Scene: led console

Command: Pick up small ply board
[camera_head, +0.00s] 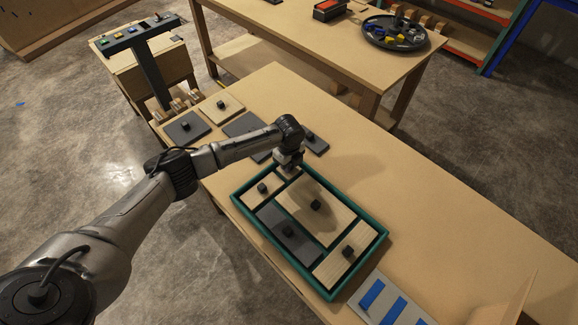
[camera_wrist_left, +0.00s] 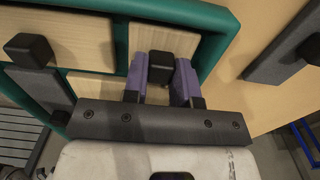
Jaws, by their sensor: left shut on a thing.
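The small ply board (camera_wrist_left: 165,40) is pale wood with a black knob and sits in the corner of the green-rimmed tray (camera_head: 250,222). In the head view my left gripper (camera_head: 287,165) is over that corner and hides most of this board. In the left wrist view the purple fingers of my left gripper (camera_wrist_left: 160,80) are shut on the board's black knob (camera_wrist_left: 161,66). The board appears to be within the tray rim; I cannot tell whether it is raised. My right gripper is not in view.
The tray also holds a large ply board (camera_head: 330,215), a grey board (camera_head: 283,240) and other ply boards. Grey and ply boards lie on the table left of the tray, including a grey board (camera_head: 186,128). A blue-striped panel (camera_head: 385,300) lies nearby.

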